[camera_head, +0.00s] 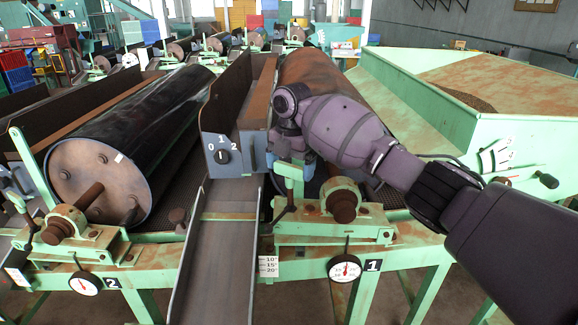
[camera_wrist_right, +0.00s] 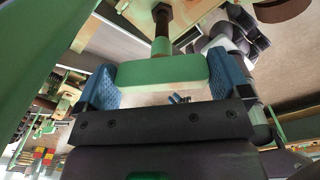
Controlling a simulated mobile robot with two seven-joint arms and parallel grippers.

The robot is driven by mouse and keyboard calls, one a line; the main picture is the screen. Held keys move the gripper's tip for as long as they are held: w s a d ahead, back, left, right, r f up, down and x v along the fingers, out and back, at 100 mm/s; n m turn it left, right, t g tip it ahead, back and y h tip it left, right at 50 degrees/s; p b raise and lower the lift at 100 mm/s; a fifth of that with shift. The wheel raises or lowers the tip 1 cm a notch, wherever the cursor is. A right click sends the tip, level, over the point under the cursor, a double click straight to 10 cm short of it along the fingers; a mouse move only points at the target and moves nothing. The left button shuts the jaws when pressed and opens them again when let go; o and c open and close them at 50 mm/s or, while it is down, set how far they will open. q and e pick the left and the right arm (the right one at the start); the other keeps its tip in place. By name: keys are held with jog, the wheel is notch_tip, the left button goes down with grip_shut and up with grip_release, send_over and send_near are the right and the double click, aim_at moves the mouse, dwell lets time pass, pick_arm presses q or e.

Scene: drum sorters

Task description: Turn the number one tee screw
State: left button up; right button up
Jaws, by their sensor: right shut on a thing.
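The number one tee screw (camera_head: 289,171) is a green crossbar on a threaded shaft, standing on the green frame marked 1. My right gripper (camera_head: 291,160) reaches down onto it from above. In the right wrist view the green crossbar (camera_wrist_right: 165,70) lies between the two blue fingertips of my right gripper (camera_wrist_right: 164,84), one at each end, and its dark shaft runs away from it. The gripper is shut on the crossbar. My right forearm hides part of the drum behind. My left gripper is not in view.
A dial gauge (camera_head: 344,268) and an angle scale (camera_head: 268,266) are on the frame below. A selector switch panel (camera_head: 221,151) stands close to the left of the gripper. A metal chute (camera_head: 217,255) slopes down beside it. The black drum (camera_head: 130,140) of sorter 2 lies further left.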

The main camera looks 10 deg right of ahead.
jog(key=o, duration=0.5)
jog(key=shift+s+d+f, duration=0.15)
jog(key=shift+d, duration=0.2)
jog(key=shift+o, duration=0.2)
jog(key=shift+r, duration=0.4)
pick_arm(q)
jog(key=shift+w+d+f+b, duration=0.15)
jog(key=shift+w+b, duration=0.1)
jog(key=shift+b, duration=0.4)
pick_arm(e)
notch_tip(320, 180, up, 10)
jog(key=shift+r, duration=0.15)
jog(key=shift+a, duration=0.1)
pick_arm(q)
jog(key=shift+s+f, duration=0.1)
